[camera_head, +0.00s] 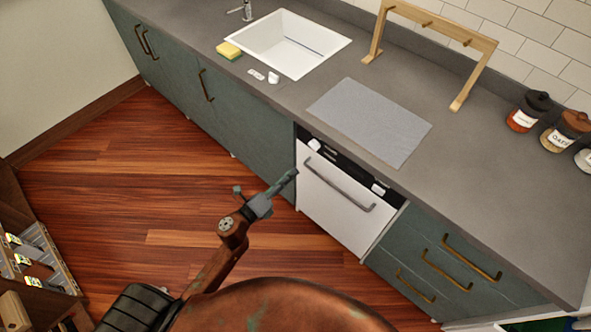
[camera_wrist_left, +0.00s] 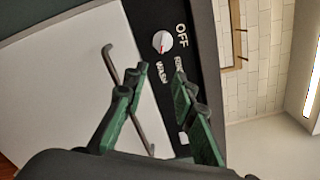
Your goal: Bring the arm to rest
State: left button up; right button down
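My left arm reaches in from the bottom of the head view. Its gripper (camera_head: 268,187) is over the wood floor, in front of the dark green cabinets and the white dishwasher (camera_head: 335,205). In the left wrist view the two green fingers (camera_wrist_left: 157,80) stand apart with nothing between them. Behind them are the dishwasher's door (camera_wrist_left: 75,75), grey handle (camera_wrist_left: 120,75) and black panel with a dial (camera_wrist_left: 162,42) and the words OFF and WASH. I cannot tell whether the fingers touch the dishwasher. My right gripper is out of view.
The grey counter (camera_head: 460,170) holds a sink (camera_head: 290,45), sponge (camera_head: 229,50), grey mat (camera_head: 370,120), wooden rack (camera_head: 440,25) and jars (camera_head: 528,110). Drawers (camera_head: 430,265) are right of the dishwasher. A shelf unit (camera_head: 40,255) stands at lower left. Floor (camera_head: 120,180) at left is clear.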

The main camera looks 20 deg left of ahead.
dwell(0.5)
